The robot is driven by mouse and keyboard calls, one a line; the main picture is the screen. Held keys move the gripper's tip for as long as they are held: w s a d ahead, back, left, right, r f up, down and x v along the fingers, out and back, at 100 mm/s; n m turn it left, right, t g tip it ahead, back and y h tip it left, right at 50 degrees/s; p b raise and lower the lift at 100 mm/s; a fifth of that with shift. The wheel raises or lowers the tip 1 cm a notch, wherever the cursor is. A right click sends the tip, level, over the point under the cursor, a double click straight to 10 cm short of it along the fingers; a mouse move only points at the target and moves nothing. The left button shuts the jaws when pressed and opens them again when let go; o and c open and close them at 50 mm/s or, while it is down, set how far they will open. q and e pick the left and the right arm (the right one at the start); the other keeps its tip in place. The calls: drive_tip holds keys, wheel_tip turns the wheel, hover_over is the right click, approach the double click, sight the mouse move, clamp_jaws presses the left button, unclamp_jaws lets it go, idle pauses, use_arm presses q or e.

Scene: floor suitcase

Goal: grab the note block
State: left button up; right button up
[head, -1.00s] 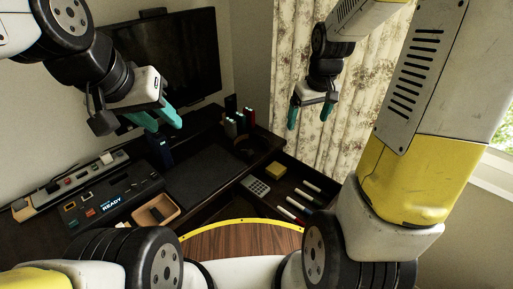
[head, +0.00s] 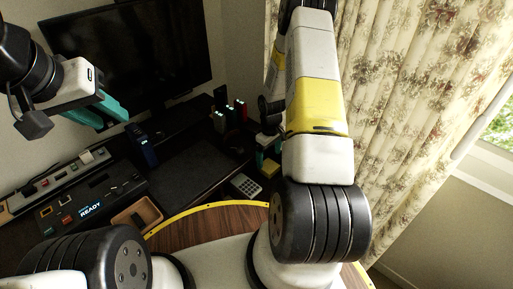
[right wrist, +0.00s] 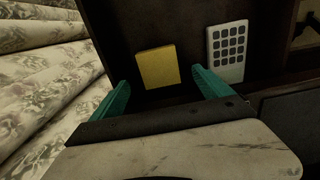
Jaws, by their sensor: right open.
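The yellow note block (right wrist: 157,67) lies in a dark drawer or tray in the right wrist view, beside a pale calculator (right wrist: 227,51). My right gripper (right wrist: 160,80) is open, with its teal fingers spread on either side of the block in that picture. No contact shows and the gap to it is hard to judge. In the head view the note block (head: 269,168) is only a small yellow patch, mostly hidden by my right arm. My left gripper (head: 112,110) hangs at upper left, away from the block; its finger gap is unclear.
A monitor (head: 130,55) stands on the dark desk, with upright coloured items (head: 240,110) to its right. A control box (head: 88,207) and a wooden tray (head: 137,216) are at left. A floral curtain (head: 400,110) hangs at right. Drawer walls surround the block.

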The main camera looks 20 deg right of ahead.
sight(269, 166)
wheel_tip(269, 166, down, 5)
drive_tip(key=shift+d+f, duration=0.1)
drive_tip(key=c, duration=1.5)
drive_tip(key=shift+s, duration=0.1)
